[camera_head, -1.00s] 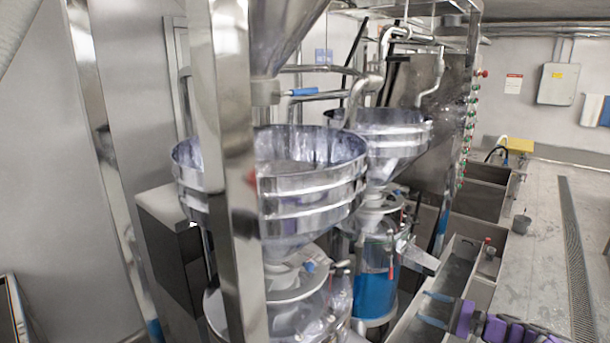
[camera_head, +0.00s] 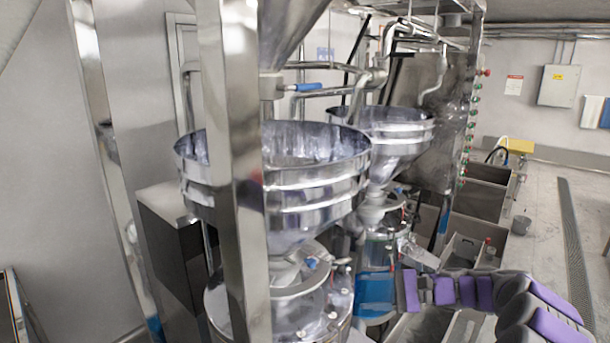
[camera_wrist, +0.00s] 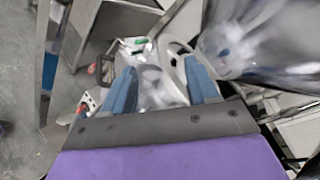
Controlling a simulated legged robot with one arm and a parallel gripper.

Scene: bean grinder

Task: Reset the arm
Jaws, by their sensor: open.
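My arm, purple and grey, reaches in from the lower right in the head view and ends beside the lower part of the grinders. My gripper (camera_wrist: 162,95) shows in the wrist view as two blue-grey fingers standing apart, with nothing held between them. Past the fingers, white and clear machine parts (camera_wrist: 158,75) are blurred. In the head view the fingertips are hard to make out against the machine.
A large steel hopper (camera_head: 310,190) stands in the middle behind a steel post (camera_head: 232,170). A second hopper (camera_head: 395,135) is behind it. Open metal bins (camera_head: 480,200) line the right.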

